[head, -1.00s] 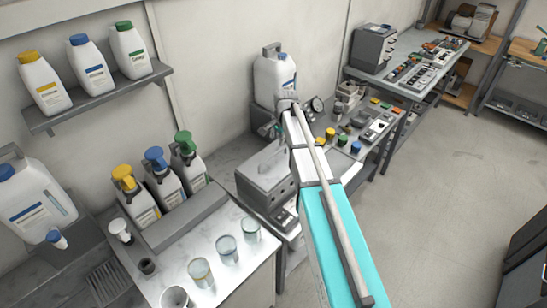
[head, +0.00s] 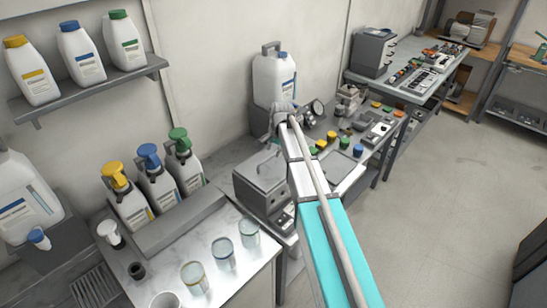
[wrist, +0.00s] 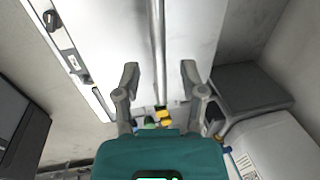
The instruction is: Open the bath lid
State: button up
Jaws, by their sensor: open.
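The bath (head: 262,188) is a grey metal box on the low bench in the middle of the head view, left of my arm. Its flat grey lid (head: 260,170) lies on top and looks shut. My gripper (wrist: 160,78) is open in the wrist view, its two dark fingers spread apart with nothing between them. In the head view my gripper is small and partly hidden at the far end of my arm, above and behind the bath. The wrist view does not clearly show the bath lid.
A white jug (head: 276,80) stands behind my arm's end, by the wall. Colored-cap jars (head: 332,137) and a pressure gauge (head: 317,107) are to the right. Pump bottles (head: 157,180) and glasses (head: 222,252) stand on the left counter. Open floor lies right.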

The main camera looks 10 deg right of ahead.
jog(key=shift+w+a+f+b, duration=0.1)
jog(key=shift+w+f+b, duration=0.05)
jog(key=shift+f+b, duration=0.6)
jog(key=shift+f, duration=0.1)
grip_shut()
